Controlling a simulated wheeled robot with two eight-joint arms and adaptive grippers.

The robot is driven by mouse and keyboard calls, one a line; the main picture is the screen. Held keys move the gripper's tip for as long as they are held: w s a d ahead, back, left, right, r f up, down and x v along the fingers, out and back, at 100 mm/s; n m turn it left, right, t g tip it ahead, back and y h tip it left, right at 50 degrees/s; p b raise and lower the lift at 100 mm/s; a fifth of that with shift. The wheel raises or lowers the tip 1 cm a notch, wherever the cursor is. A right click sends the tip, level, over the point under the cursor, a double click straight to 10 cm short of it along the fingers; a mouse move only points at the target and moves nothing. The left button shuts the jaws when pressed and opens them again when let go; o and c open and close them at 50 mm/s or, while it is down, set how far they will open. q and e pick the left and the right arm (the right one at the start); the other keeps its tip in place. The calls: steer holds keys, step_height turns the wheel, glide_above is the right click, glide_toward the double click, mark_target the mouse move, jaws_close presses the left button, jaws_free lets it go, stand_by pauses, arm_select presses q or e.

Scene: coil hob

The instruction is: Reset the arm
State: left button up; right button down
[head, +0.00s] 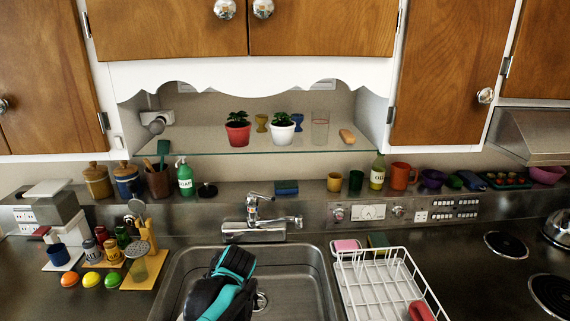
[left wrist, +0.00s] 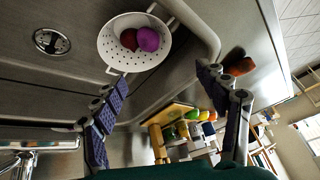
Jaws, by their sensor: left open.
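My left arm, black with teal bands, reaches into the head view over the steel sink (head: 178,285); its fingers do not show there. In the left wrist view my left gripper (left wrist: 165,82) is open, with its two dark fingers spread and nothing between them. A white colander (left wrist: 112,52) sits in the basin beyond the fingers, near the left fingertip. It holds a dark red round item (left wrist: 129,39) and a purple one (left wrist: 148,39). The colander does not show in the head view. My right gripper is in neither view.
A white dish rack (head: 372,285) stands right of the sink, with hob coils (head: 506,245) beyond it. The faucet (head: 255,222) rises behind the basin. Fruit, jars and a yellow board (head: 148,270) crowd the left counter. A glass shelf (head: 290,150) holds potted plants.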

arm_select(q)
steer(key=s+m+t+h, duration=0.1)
steer(key=s+m, duration=0.2)
steer(key=s, duration=0.1)
steer(key=s+d+m+t+h, duration=0.1)
steer(key=s+m+t+h, duration=0.1)
steer(key=s, duration=0.3)
steer(key=s+d+m+t+h, duration=0.1)
steer(key=s+m+h, duration=0.1)
steer(key=s+m, duration=0.3)
steer(key=shift+d+r+t, duration=0.25)
steer(key=shift+r+t, duration=0.05)
steer(key=shift+r, duration=0.1)
steer(key=shift+s+d+f+m+t, duration=0.1)
steer(key=shift+s+d+m+t, duration=0.1)
steer(key=shift+s+m+t, duration=0.15)
steer(key=shift+f, duration=0.15)
